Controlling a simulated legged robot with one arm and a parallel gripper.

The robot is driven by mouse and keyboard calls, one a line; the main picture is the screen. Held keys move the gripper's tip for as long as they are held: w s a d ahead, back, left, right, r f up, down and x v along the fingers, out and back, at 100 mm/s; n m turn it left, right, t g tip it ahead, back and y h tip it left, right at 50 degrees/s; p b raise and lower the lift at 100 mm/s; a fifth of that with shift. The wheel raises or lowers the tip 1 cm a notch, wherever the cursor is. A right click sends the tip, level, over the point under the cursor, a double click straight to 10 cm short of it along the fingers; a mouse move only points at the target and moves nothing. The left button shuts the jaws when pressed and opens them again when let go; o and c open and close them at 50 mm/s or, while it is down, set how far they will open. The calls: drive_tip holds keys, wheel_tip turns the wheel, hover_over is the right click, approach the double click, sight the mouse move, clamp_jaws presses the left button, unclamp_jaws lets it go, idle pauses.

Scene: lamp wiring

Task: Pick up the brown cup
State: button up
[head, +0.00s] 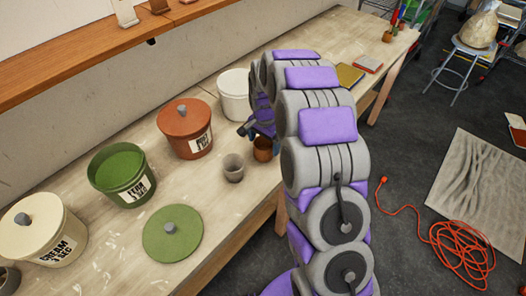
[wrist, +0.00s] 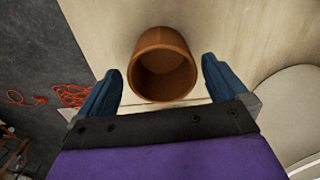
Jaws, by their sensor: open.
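The brown cup (head: 263,149) stands upright near the table's edge in the head view, partly hidden by my arm. In the wrist view the brown cup (wrist: 162,64) shows its open mouth and empty-looking inside. My gripper (wrist: 158,75) is open, with one blue finger on each side of the cup and a visible gap on both sides. In the head view my gripper (head: 258,130) is at the cup, mostly hidden behind the arm.
A grey cup (head: 233,168) stands just left of the brown cup. A rust bucket (head: 185,130), a white bucket (head: 234,97), a green bucket (head: 121,174) and a cream bucket (head: 43,230) line the table. A green lid (head: 172,234) lies in front. An orange cord (head: 460,250) lies on the floor.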

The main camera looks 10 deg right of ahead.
sight(263, 149)
wheel_tip(263, 149, down, 4)
drive_tip(key=shift+w+d+b, duration=0.15)
drive_tip(key=shift+b, duration=0.45)
drive_tip(key=shift+f, duration=0.3)
drive_tip(key=shift+a+r, duration=0.1)
drive_tip(key=shift+a, duration=0.25)
drive_tip(key=shift+c, duration=0.4)
drive_tip(key=shift+d, duration=0.25)
drive_tip(key=c, duration=0.6)
drive_tip(key=shift+a, duration=0.1)
drive_tip(key=c, duration=0.4)
